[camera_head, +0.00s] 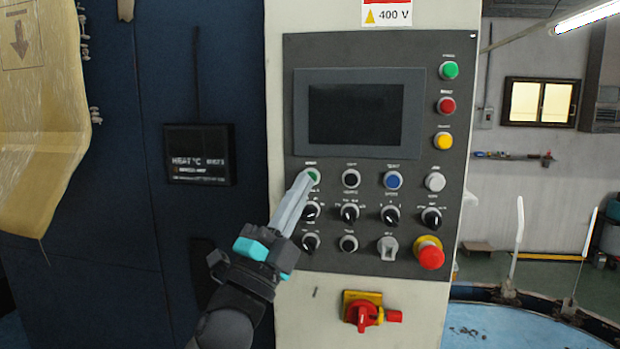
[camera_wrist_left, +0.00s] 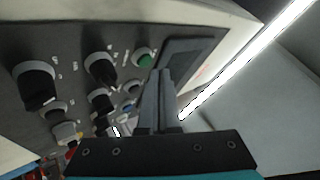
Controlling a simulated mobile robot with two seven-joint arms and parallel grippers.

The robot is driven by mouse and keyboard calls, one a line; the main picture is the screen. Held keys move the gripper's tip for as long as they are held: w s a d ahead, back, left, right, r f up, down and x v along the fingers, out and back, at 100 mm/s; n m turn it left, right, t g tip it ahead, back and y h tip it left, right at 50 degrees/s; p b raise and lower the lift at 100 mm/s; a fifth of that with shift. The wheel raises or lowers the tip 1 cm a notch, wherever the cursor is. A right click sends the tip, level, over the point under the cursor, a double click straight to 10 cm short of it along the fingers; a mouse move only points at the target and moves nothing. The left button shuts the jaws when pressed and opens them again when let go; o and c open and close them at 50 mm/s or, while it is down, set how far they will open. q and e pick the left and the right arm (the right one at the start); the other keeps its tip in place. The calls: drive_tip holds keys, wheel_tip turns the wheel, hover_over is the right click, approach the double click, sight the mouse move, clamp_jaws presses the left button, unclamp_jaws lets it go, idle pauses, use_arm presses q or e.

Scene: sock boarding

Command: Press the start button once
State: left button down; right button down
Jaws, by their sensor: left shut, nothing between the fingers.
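The green start button (camera_head: 314,175) sits on the dark control panel (camera_head: 430,265), at the left end of the button row under the screen. Its label is too small to read surely. My left gripper (camera_head: 306,178) is shut and empty, its fingertips at the button's lower left edge, covering part of it. In the left wrist view the green button (camera_wrist_left: 145,60) shows just left of the shut fingertips (camera_wrist_left: 163,74). I cannot tell whether the fingertips touch it. My right gripper is not in view.
Black (camera_head: 351,178), blue (camera_head: 393,180) and white (camera_head: 435,182) buttons share the row. Several rotary knobs (camera_head: 350,213) lie just below. A red emergency stop (camera_head: 430,256) is at lower right, with a red-yellow switch (camera_head: 364,314) beneath the panel. A dark screen (camera_head: 355,114) is above.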

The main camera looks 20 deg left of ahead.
use_arm(q)
drive_tip(key=shift+s+d+p, duration=0.1)
drive_tip(key=shift+s+d, duration=0.1)
drive_tip(key=shift+s, duration=0.6)
drive_tip(key=shift+s+d+p, duration=0.1)
drive_tip(key=shift+s+d, duration=0.1)
drive_tip(key=shift+s, duration=0.55)
drive_tip(key=shift+s+d+p, duration=0.1)
drive_tip(key=shift+s+d, duration=0.1)
drive_tip(key=shift+s, duration=0.6)
